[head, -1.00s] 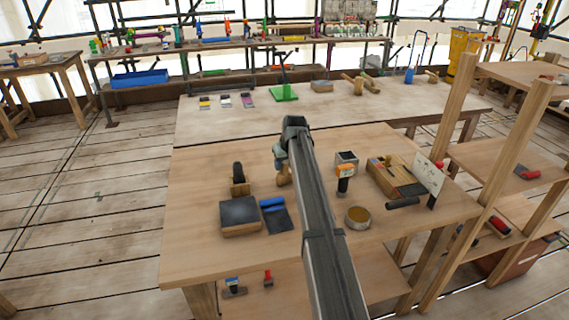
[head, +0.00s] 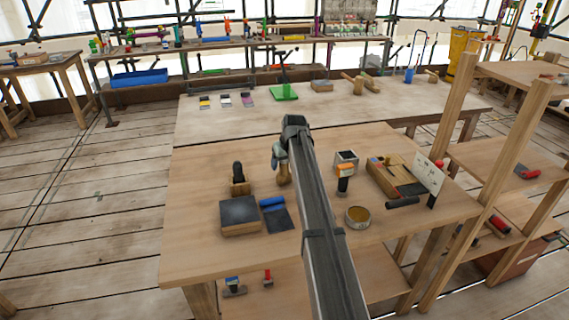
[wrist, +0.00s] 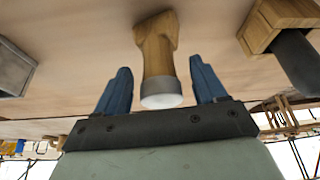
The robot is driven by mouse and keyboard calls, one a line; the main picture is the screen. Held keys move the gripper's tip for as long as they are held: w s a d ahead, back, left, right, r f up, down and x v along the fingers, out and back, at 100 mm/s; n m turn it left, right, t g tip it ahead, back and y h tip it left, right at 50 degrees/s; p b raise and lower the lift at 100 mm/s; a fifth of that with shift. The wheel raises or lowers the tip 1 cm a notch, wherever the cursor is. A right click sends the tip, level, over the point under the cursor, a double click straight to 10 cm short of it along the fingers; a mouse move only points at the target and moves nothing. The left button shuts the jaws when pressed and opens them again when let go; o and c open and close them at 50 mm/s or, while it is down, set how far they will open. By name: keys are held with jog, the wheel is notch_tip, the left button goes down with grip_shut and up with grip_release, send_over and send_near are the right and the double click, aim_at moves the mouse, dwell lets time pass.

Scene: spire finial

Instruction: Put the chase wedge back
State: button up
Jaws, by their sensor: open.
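A wooden tool with a flared head, grey collar and pale round end, which looks like the chase wedge (wrist: 156,58), stands in the middle of the wrist view. My gripper (wrist: 160,78) is open, with one blue finger on each side of the tool and a visible gap to each. In the head view, part of the wooden tool (head: 284,174) shows on the near bench just below my gripper (head: 280,160). My arm hides some of the bench behind it.
On the near bench, a wooden block with a dark handle (head: 239,180) and a dark square block (head: 240,216) are left of my arm. A small open box (head: 345,158), an orange-topped tool (head: 344,178), a round tin (head: 357,216) and a wooden tray (head: 383,186) are right.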

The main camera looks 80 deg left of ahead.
jog(key=v, duration=1.2)
jog(key=shift+w, duration=0.1)
